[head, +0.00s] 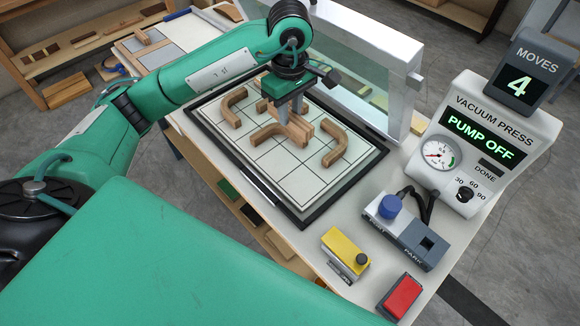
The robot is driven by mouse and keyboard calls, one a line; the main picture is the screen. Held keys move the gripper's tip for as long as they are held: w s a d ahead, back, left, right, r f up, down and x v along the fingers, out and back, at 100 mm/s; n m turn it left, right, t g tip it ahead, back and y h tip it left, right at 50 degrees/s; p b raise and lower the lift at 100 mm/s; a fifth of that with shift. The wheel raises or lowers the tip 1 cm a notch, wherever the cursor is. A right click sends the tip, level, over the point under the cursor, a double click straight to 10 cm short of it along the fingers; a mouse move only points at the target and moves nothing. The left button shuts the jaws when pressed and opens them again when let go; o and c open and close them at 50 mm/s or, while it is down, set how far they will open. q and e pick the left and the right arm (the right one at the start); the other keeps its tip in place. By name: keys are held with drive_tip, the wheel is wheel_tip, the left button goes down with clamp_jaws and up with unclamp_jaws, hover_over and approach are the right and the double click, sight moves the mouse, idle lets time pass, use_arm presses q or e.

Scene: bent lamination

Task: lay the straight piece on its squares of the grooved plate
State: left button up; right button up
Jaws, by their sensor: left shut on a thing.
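The grooved plate (300,186) is a white board with dark grid lines in a black frame, lying on the bench. My left gripper (291,108) points down over its middle and is shut on a light wooden piece (299,131), taken to be the straight piece. I cannot tell whether this piece touches the plate; the gripper hides its upper part. Bent wooden pieces lie on the plate: one at the left (231,108), one at the right (337,147), and one just left of the held piece (262,136). More wood shows partly behind the gripper. My right gripper is not in view.
A vacuum press panel (468,145) reads PUMP OFF, and a sign (520,85) reads MOVES 4. A metal frame with a clear pane (340,50) stands behind the plate. A grey unit with a blue knob (390,206), a yellow box (345,250) and a red button (403,296) stand at right front.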

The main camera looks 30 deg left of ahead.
use_arm(q)
wheel_tip(320, 180, down, 14)
drive_tip(key=p, duration=0.3)
drive_tip(key=shift+f, duration=0.15)
wheel_tip(320, 180, down, 5)
drive_tip(key=shift+p, duration=0.85)
drive_tip(key=shift+f, duration=0.1)
drive_tip(key=shift+f+b, duration=0.15)
drive_tip(key=shift+b, duration=0.2)
drive_tip(key=o, duration=1)
